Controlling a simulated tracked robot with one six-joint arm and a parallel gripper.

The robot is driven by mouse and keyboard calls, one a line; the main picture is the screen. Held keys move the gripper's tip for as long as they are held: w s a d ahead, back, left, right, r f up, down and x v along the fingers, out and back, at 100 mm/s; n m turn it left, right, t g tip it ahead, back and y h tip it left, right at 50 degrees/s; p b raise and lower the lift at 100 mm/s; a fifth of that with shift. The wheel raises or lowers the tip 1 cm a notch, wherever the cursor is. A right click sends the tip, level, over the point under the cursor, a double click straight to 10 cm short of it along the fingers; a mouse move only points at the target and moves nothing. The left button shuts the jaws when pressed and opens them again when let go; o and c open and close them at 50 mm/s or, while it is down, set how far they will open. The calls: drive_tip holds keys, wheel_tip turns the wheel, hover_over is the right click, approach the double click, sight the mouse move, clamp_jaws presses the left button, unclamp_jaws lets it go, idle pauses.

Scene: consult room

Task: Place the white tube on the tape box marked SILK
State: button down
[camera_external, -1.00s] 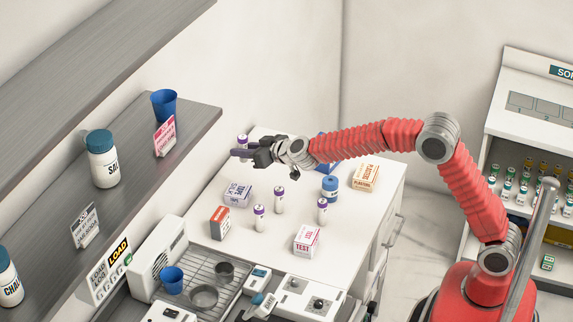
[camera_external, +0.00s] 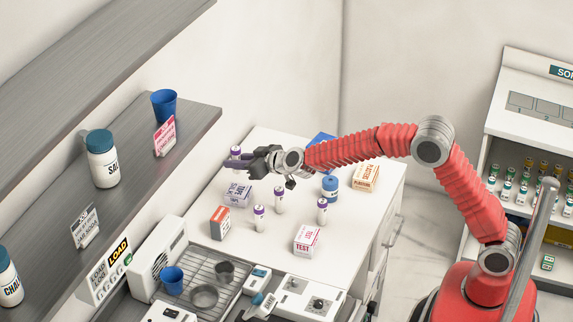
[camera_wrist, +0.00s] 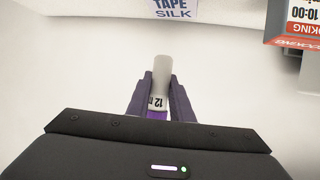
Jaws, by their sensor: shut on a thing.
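A white tube (camera_external: 236,153) with a purple cap is held by my gripper (camera_external: 240,163), which is shut on it. The tube stands roughly upright behind the fingers in the outside view. The wrist view shows the tube (camera_wrist: 161,72) between both fingers (camera_wrist: 161,90), purple part nearest me. The tape box marked SILK (camera_external: 237,196) lies on the white counter just below the gripper in the outside view. In the wrist view the box (camera_wrist: 172,10) is at the top edge, beyond the tube and apart from it, partly cut off.
Similar purple-capped tubes (camera_external: 279,200) stand on the white counter (camera_external: 283,232). A red-and-grey box (camera_external: 220,222), a TEST box (camera_external: 306,240), a blue-lidded jar (camera_external: 330,187) and a plasters box (camera_external: 365,178) stand nearby. A grey shelf (camera_external: 130,180) runs along the left.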

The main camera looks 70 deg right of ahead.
drive_tip(key=shift+f, duration=1.55)
drive_tip(key=shift+f, duration=0.1)
drive_tip(key=shift+f, duration=1.75)
drive_tip(key=c, duration=1.6)
unclamp_jaws()
drive_tip(key=shift+f, duration=0.1)
drive_tip(key=shift+o, duration=0.2)
drive_tip(key=v, duration=1.2)
